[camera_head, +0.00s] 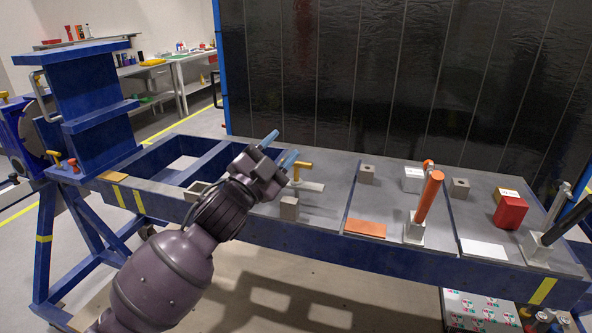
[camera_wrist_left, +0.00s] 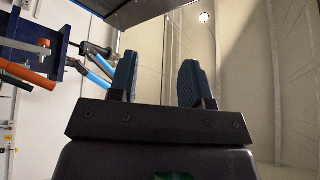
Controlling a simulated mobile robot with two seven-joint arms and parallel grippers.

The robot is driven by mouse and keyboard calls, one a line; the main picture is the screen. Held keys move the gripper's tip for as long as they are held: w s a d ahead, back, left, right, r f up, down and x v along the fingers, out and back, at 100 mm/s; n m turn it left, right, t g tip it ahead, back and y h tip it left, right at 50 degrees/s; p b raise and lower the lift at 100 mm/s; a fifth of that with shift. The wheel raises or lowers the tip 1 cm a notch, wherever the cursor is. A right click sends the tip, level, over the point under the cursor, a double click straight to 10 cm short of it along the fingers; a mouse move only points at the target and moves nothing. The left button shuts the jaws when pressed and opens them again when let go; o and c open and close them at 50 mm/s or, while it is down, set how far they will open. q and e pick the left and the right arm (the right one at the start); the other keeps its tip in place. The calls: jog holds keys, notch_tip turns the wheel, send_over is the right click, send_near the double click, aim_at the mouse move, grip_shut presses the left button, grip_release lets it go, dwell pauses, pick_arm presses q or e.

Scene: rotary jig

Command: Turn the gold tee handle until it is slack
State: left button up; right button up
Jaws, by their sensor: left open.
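A gold tee handle (camera_head: 298,168) stands on the grey table top, just right of my left gripper in the head view. It has a short crossbar on an upright stem, with a pale flat piece at its foot. Another small gold handle (camera_head: 57,160) is at the blue rotary jig at the far left. My left gripper (camera_head: 279,149) is open and empty, its two blue fingers apart above the table. These fingers also show in the left wrist view (camera_wrist_left: 156,82), with nothing between them. I cannot tell from these views whether either gold handle is slack.
The blue bench (camera_head: 330,245) carries grey blocks, an orange plate (camera_head: 365,229), an orange upright handle (camera_head: 428,198) and a red box (camera_head: 510,212). A dark panel (camera_head: 400,80) stands behind. Open frame bays lie at the left. Orange handles (camera_wrist_left: 28,76) show in the wrist view.

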pick_arm(q)
jog(key=s+d+r+m+g+h+b, duration=0.2)
jog(key=d+r+m+g+h, duration=0.2)
jog(key=d+r+m+g, duration=0.55)
jog(key=s+d+r+m+g+h+b, duration=0.3)
jog(key=d+m+g, duration=0.4)
jog(key=m, duration=0.8)
jog(key=m+y+b, duration=0.4)
jog(key=m+y, duration=1.2)
jog(key=y, duration=0.4)
send_near(297, 162)
jog(key=shift+t, duration=0.35)
jog(key=f, duration=0.3)
jog(key=f+b, duration=0.1)
jog(key=f, duration=0.2)
jog(key=w+f, duration=0.1)
jog(key=f, duration=0.2)
jog(key=shift+d+f+b, duration=0.3)
jog(key=shift+d+b, duration=0.05)
jog(key=shift+d, duration=0.05)
jog(key=shift+w+f, duration=0.15)
jog(key=shift+f, duration=0.35)
pick_arm(e)
notch_tip(297, 162, down, 10)
jog(key=s+g, duration=0.1)
jog(key=shift+a+f, duration=0.2)
jog(key=shift+a, duration=0.05)
